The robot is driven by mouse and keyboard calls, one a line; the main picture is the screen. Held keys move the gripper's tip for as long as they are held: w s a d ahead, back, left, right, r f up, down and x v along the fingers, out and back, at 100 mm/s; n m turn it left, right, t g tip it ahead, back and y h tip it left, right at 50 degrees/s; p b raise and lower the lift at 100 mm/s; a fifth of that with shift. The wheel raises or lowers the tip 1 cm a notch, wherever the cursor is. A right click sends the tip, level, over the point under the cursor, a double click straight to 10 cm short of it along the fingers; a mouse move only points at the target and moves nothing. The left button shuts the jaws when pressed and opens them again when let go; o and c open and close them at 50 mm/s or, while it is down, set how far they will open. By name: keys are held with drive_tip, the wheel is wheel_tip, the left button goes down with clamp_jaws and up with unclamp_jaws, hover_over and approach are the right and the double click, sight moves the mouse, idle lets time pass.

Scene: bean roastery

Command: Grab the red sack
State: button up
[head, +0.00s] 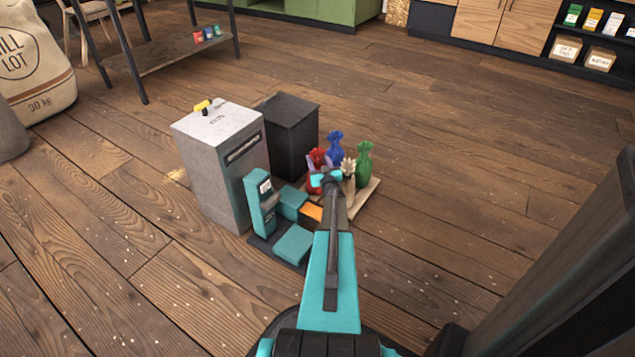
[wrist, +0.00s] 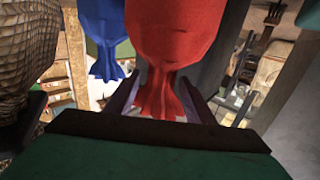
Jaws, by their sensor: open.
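The red sack (head: 317,156) stands at the left of a small group of sacks on a pale board (head: 366,194); my gripper (head: 324,172) partly covers it in the head view. In the wrist view the red sack (wrist: 165,40) fills the upper middle, and its gathered neck lies between the two fingers of my gripper (wrist: 160,98). The fingers are open, one on each side of the neck. I cannot tell whether either finger touches the cloth.
A blue sack (head: 336,147) stands just behind the red one, a cream sack (head: 348,168) and a green sack (head: 364,163) to its right. A teal machine (head: 262,205), a grey cabinet (head: 215,160) and a black box (head: 288,135) stand left. The floor to the right is clear.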

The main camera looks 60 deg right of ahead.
drive_tip(key=shift+w+d, duration=0.1)
idle(0.5)
clamp_jaws()
idle(0.9)
drive_tip(key=shift+r, duration=0.15)
idle(0.4)
